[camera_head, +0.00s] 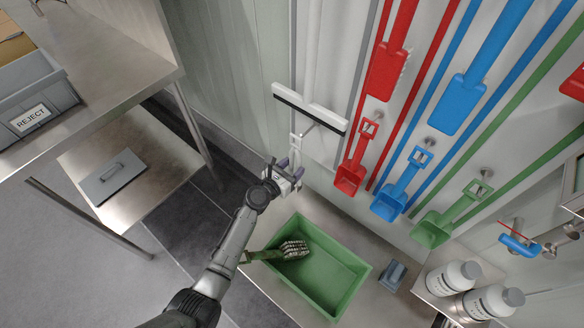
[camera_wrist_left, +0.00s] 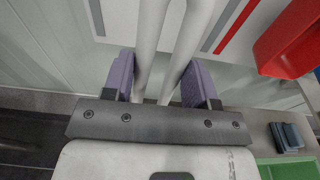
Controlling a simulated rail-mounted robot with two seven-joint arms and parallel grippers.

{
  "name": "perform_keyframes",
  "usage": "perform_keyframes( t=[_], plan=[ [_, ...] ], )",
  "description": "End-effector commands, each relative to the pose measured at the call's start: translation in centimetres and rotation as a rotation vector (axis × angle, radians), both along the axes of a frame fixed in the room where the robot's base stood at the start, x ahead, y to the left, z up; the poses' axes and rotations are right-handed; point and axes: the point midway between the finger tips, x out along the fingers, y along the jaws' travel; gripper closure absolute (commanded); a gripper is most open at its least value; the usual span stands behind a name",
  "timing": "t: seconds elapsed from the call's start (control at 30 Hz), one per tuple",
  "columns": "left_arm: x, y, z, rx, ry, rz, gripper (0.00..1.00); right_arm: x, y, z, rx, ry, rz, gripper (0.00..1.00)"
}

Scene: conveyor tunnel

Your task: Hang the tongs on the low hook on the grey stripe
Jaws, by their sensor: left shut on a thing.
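My left gripper (camera_head: 289,174) is in front of the wall, below the white squeegee. It is shut on the white tongs (camera_wrist_left: 150,45). In the left wrist view, two pale arms of the tongs run upward between the purple fingers (camera_wrist_left: 163,85). In the head view, a pale end of the tongs (camera_head: 296,142) shows just above the fingers, close to the wall. Grey stripes (camera_head: 293,45) run down the wall there, and also show in the wrist view (camera_wrist_left: 228,25). I cannot make out the low hook. My right gripper is not in view.
A white squeegee (camera_head: 310,108) hangs just above the gripper. Red (camera_head: 348,178) and blue scoops (camera_head: 389,203) hang to the right. Below are a green bin (camera_head: 333,270) with a brush (camera_head: 293,250) and white bottles (camera_head: 452,277). A steel table with a grey REJECT bin (camera_head: 40,112) stands left.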

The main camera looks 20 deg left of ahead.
Motion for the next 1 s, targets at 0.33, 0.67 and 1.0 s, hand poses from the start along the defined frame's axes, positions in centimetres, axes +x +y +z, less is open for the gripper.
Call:
perform_keyframes(
  t=[0.33, 0.67, 1.0],
  plan=[
    [0.7, -0.2, 0.0, 0.000, -0.001, 0.001, 0.90, 0.0, 0.0, -0.3, -0.001, 0.000, 0.001, 0.08],
    [2.0, -0.6, 0.0, 0.000, -0.001, 0.001, 0.90, 0.0, 0.1, -0.8, 0.004, 0.001, -0.002, 0.08],
    [3.2, -1.0, 0.0, 0.000, -0.002, 0.001, 0.90, 0.0, 0.2, -1.3, 0.008, 0.000, -0.005, 0.08]
  ],
)
